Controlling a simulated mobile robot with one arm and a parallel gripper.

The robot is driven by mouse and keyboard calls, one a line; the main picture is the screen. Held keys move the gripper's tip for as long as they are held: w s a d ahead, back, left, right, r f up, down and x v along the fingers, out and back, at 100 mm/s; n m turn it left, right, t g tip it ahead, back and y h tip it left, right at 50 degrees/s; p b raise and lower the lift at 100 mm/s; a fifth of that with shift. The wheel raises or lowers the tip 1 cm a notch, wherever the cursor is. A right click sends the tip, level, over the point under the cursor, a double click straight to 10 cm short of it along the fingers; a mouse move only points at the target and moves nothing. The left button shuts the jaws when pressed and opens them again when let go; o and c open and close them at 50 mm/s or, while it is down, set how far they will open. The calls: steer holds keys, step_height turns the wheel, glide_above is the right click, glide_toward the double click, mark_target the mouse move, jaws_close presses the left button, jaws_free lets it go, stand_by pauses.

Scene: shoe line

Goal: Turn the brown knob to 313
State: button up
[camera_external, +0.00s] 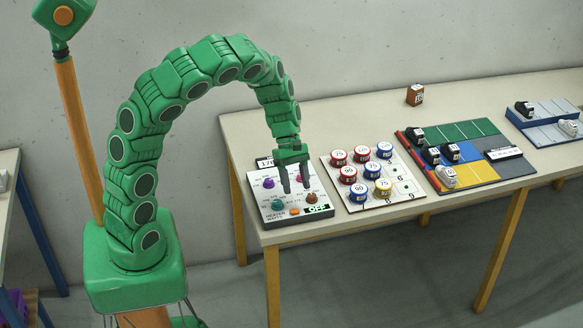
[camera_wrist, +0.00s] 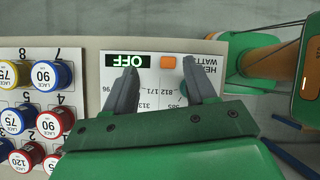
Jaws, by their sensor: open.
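The brown knob (camera_external: 312,198) sits at the lower right of the white control panel (camera_external: 262,208), just above a dark label reading OFF (camera_external: 317,209). My gripper (camera_external: 296,189) points down over the panel. Its two fingers are apart with nothing visible between them; one is close to the brown knob, and I cannot tell whether it touches. In the wrist view the open fingers (camera_wrist: 162,88) stand over the panel and the brown knob is hidden. Printed numbers show between them, including 313 (camera_wrist: 150,105). The knob's pointer is too small to read.
The panel also has a purple knob (camera_external: 268,183), a teal knob (camera_external: 278,204) and an orange button (camera_external: 294,211). A board with several red, blue and yellow lidded cans (camera_external: 350,195) stands to the right. Panel and board lie near the table's front edge (camera_external: 345,228).

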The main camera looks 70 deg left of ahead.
steer(key=w+m+y, duration=0.1)
steer(key=m+y, duration=0.1)
steer(key=m, duration=0.3)
steer(key=r+m+y, duration=0.2)
steer(key=m+y, duration=0.2)
steer(key=m, duration=1)
glide_above(312, 195)
steer(key=shift+f+g, duration=0.1)
steer(key=shift+g, duration=0.2)
steer(key=shift+f, duration=3.8)
jaws_close()
steer(key=shift+n, duration=0.3)
